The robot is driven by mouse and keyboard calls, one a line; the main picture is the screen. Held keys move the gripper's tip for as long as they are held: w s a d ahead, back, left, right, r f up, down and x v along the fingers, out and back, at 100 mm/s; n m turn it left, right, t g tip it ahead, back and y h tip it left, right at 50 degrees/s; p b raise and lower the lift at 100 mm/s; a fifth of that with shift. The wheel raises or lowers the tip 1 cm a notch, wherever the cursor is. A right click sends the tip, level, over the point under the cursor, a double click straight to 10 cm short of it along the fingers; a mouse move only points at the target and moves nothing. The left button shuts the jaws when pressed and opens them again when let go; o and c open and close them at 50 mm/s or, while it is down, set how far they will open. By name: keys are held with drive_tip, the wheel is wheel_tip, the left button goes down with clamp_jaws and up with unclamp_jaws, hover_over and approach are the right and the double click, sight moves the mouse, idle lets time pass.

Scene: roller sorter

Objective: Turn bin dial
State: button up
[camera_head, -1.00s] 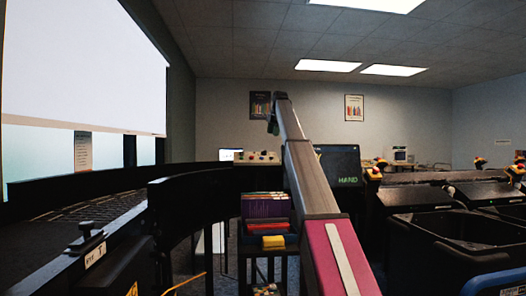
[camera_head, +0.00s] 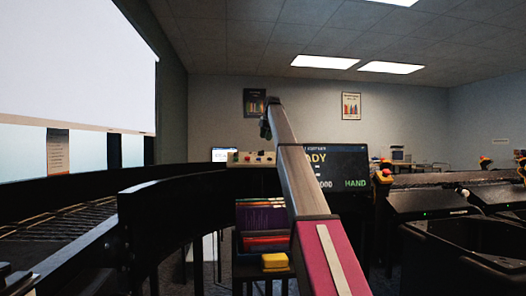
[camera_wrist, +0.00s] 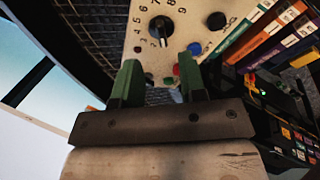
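The bin dial (camera_wrist: 161,30) is a black knob with a white pointer on a cream control panel (camera_wrist: 190,12), ringed by numbers. Its pointer shows toward the bottom of the wrist picture. My gripper (camera_wrist: 160,64) has two green fingers, spread apart and empty, with the tips just below the dial in the wrist view, apparently short of it. In the head view, the panel (camera_head: 243,158) stands beyond the dark curved rail, and my gripper (camera_head: 266,122) is at the far end of my raised arm. The dial cannot be made out there.
A second black knob (camera_wrist: 216,20), red and blue buttons share the panel. A screen (camera_head: 345,168) reading HAND stands right of it. Colored folders (camera_head: 264,217) sit in a rack below. The curved conveyor rail (camera_head: 190,182) runs on the left; black bins stand right.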

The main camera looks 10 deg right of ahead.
sight(261, 153)
drive_tip(key=x, duration=0.7)
drive_tip(key=shift+f, duration=0.35)
clamp_jaws()
